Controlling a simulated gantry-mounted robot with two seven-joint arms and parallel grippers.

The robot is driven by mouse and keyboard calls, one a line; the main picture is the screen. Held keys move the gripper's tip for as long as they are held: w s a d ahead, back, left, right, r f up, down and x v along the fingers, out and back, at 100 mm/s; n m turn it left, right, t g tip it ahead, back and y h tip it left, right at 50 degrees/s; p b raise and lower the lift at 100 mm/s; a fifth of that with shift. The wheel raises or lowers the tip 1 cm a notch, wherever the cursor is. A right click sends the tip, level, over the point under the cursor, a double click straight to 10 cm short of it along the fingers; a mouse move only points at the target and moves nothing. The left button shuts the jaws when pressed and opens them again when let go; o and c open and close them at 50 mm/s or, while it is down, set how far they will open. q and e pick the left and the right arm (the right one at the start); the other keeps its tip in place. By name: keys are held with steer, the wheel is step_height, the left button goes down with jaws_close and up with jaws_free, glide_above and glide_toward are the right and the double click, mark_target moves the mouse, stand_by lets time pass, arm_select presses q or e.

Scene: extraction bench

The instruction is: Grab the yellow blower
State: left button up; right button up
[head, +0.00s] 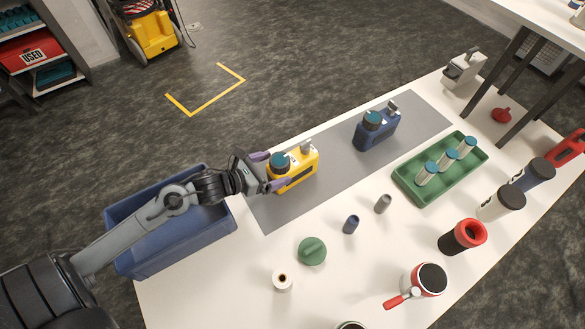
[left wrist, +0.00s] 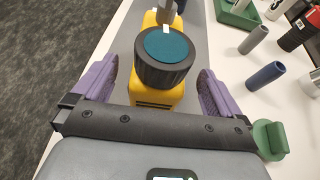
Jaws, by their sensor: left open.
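The yellow blower (head: 301,174) stands on the grey mat (head: 340,172) at its left part. It has a yellow body and a black round cap with a teal top, and also shows in the left wrist view (left wrist: 165,99). My left gripper (head: 269,171) is open at the left side of the blower. In the left wrist view its two purple fingers stand on either side of the black cap, with gaps visible. Whether they touch the body lower down cannot be told. My right gripper is not in view.
A blue bin (head: 180,245) lies under my left arm. A similar blue device (head: 377,131) stands farther along the mat. A green tray (head: 441,171) with teal-capped tubes is to the right. A green lid (head: 312,251) and small cylinders stand nearer.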

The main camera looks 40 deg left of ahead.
mark_target(282, 165)
arm_select(q)
steer(key=shift+x, duration=1.9)
steer(key=shift+c, duration=0.5)
steer(key=c, duration=1.4)
steer(key=shift+r, duration=0.1)
steer(key=shift+c, duration=1.1)
steer(key=shift+r, duration=0.2)
